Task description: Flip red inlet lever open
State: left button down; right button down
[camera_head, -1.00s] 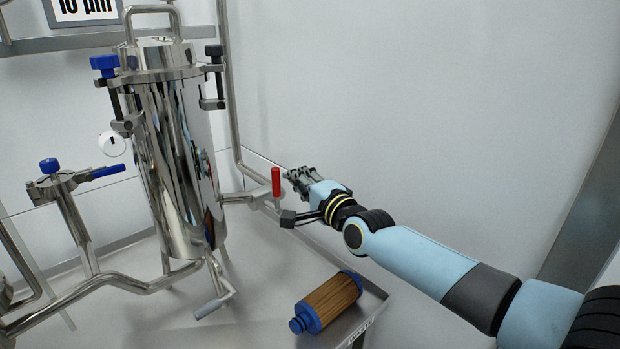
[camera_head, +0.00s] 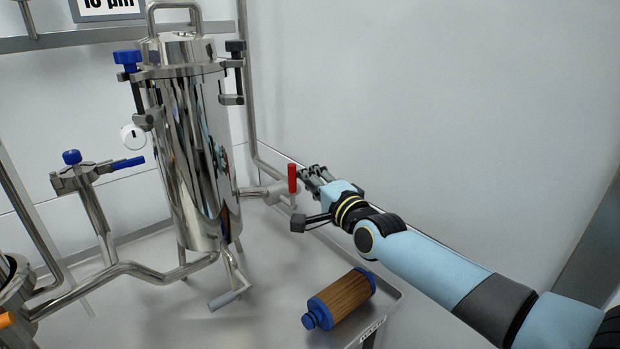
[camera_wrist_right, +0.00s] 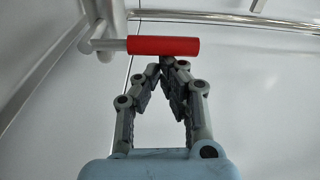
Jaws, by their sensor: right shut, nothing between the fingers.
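The red inlet lever (camera_head: 292,179) stands upright on the pipe at the right side of the steel tank (camera_head: 195,150). In the right wrist view the red lever (camera_wrist_right: 163,46) lies across the picture, just beyond the fingertips. My right gripper (camera_head: 308,174) is shut and empty, just right of the lever. In the right wrist view its fingertips (camera_wrist_right: 168,66) meet close to the lever's handle; whether they touch it I cannot tell. My left gripper is not in view.
A brown filter cartridge with blue ends (camera_head: 341,299) lies on the tray (camera_head: 385,312) below my right arm. A blue-handled valve (camera_head: 126,163) stands left of the tank. A wall is close behind my right gripper. Pipes run along the lower left.

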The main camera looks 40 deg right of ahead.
aim_at(294, 179)
jog(key=shift+a+n, duration=0.15)
jog(key=shift+n, duration=0.15)
jog(key=a+n, duration=0.2)
jog(key=n, duration=0.1)
jog(key=a+n, duration=0.1)
jog(key=shift+s+r+n+t+y, duration=0.15)
jog(key=shift+r+n+t+y, duration=0.15)
jog(key=shift+n, duration=0.1)
pick_arm(q)
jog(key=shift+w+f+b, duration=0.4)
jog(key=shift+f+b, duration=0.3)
jog(key=shift+b, duration=0.2)
pick_arm(e)
jog(key=a+f+n+y, duration=0.2)
jog(key=a+f+n, duration=0.2)
jog(key=n, duration=0.8)
jog(key=shift+s+a+f+t, duration=0.15)
jog(key=shift+s+a+t, duration=0.2)
jog(key=shift+a, duration=0.75)
jog(key=shift+w, duration=0.15)
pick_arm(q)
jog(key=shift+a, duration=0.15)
